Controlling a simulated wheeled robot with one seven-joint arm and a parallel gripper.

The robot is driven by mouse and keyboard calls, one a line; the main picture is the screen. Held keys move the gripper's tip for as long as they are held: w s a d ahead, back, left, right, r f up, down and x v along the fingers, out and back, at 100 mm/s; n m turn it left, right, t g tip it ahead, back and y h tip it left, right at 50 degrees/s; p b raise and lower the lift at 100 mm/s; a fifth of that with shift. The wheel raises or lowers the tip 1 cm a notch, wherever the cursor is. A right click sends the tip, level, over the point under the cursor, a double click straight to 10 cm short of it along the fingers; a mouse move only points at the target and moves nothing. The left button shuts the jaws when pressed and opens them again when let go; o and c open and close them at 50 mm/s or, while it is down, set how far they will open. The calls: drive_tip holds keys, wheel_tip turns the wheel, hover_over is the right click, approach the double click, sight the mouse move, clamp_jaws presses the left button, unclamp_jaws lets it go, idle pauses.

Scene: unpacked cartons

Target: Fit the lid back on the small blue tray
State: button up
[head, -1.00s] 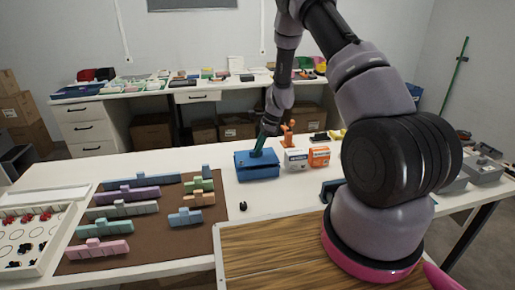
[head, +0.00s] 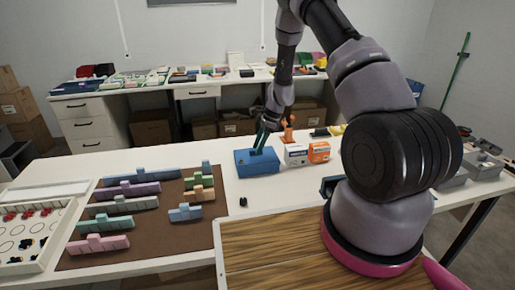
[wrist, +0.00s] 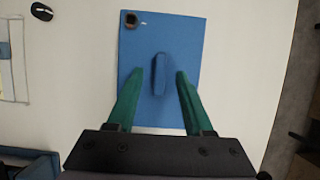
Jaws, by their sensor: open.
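A blue box-like piece (head: 257,164) with a flat top stands on the white table, near its middle. In the wrist view its top is a blue rectangle, the lid (wrist: 160,112), with a raised blue grip bar (wrist: 159,74) in the middle and a small dark round spot at one corner. I cannot tell how the lid sits on what is under it. My gripper (head: 261,147) points down over it with green fingers. In the wrist view the gripper (wrist: 153,84) is open, its fingers on either side of the grip bar, apart from it. A darker blue open-topped piece (wrist: 32,163) shows at the lower left, partly cut off.
White and orange cartons (head: 319,152) stand close to the right of the blue piece. A brown mat (head: 150,222) with several coloured blocks lies to the left. A small black object (head: 243,201) lies in front. The table between mat and blue piece is mostly clear.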

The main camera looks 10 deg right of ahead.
drive_tip(key=s+d+r+n+t, duration=0.1)
drive_tip(key=d+r, duration=0.1)
drive_tip(key=r, duration=0.9)
drive_tip(key=s+d+r+n, duration=0.1)
drive_tip(key=s+r+n, duration=0.1)
drive_tip(key=r, duration=0.9)
drive_tip(key=s+r+n+t, duration=0.1)
drive_tip(key=s+r+n, duration=0.1)
drive_tip(key=s+r, duration=0.3)
drive_tip(key=s+r+n+t, duration=0.1)
drive_tip(key=s+r+n, duration=0.15)
drive_tip(key=r, duration=0.55)
drive_tip(key=s+d+r+n+t+h, duration=0.1)
drive_tip(key=s+r+n+t, duration=0.1)
drive_tip(key=s, duration=0.8)
drive_tip(key=s+r+n+t+h, duration=0.1)
drive_tip(key=s+r+n+t, duration=0.1)
drive_tip(key=s+r+n, duration=0.2)
drive_tip(key=s+r, duration=0.3)
drive_tip(key=s, duration=0.3)
drive_tip(key=shift+s+d+r+h, duration=0.25)
drive_tip(key=shift+s+d+h, duration=0.05)
drive_tip(key=shift+s+d, duration=0.1)
